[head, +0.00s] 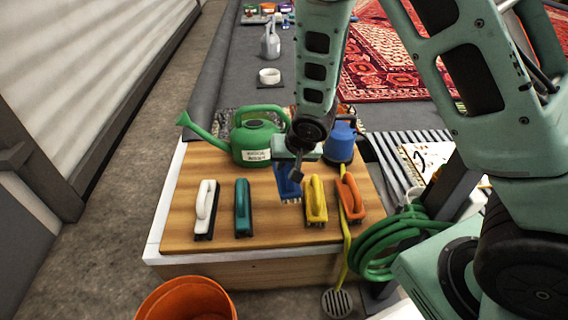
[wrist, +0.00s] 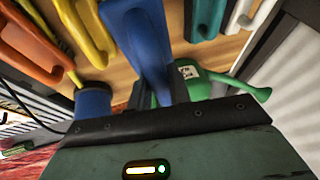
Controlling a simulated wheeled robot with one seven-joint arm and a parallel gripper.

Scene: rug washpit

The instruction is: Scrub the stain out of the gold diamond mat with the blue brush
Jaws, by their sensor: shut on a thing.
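The blue brush (head: 287,182) is over the wooden bench top, in the row of brushes between the teal and yellow ones. My gripper (head: 296,160) is above it, shut on its blue handle, which fills the middle of the wrist view (wrist: 138,42). I cannot tell whether the brush still touches the board. My arm hides part of it in the head view. I cannot make out the gold diamond mat or its stain. A cream mat with dark marks (head: 428,158) lies partly hidden behind my arm at the right.
White (head: 205,205), teal (head: 243,205), yellow (head: 316,200) and orange (head: 350,197) brushes stand close by on the wooden board (head: 275,232). A green watering can (head: 258,140) and blue container (head: 341,143) stand behind. A green hose (head: 385,240) is right; an orange bucket (head: 185,300) is in front.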

